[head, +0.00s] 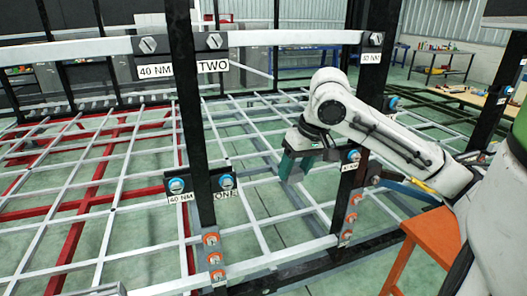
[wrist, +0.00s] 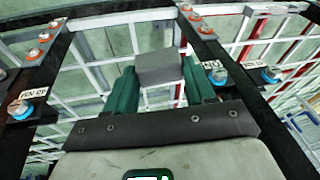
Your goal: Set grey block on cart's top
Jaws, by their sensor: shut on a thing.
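The grey block (wrist: 160,68) sits between the two green fingers of my gripper (wrist: 160,84) in the wrist view. My gripper is shut on it and holds it up among the white and black bars of the chassis. In the head view my gripper (head: 297,165) hangs below the white arm, behind the front rail and between two black posts; the block is not clearly seen there. An orange stand (head: 432,236) with a flat top is at the lower right, beside my arm. I cannot tell whether it is the cart.
Black posts (head: 190,110) with bolts and labels stand left and right of my gripper. A white rail (head: 270,38) crosses above. The white lattice (head: 90,170) of the chassis spreads left, with red beams beneath. A workbench (head: 440,62) stands at the back right.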

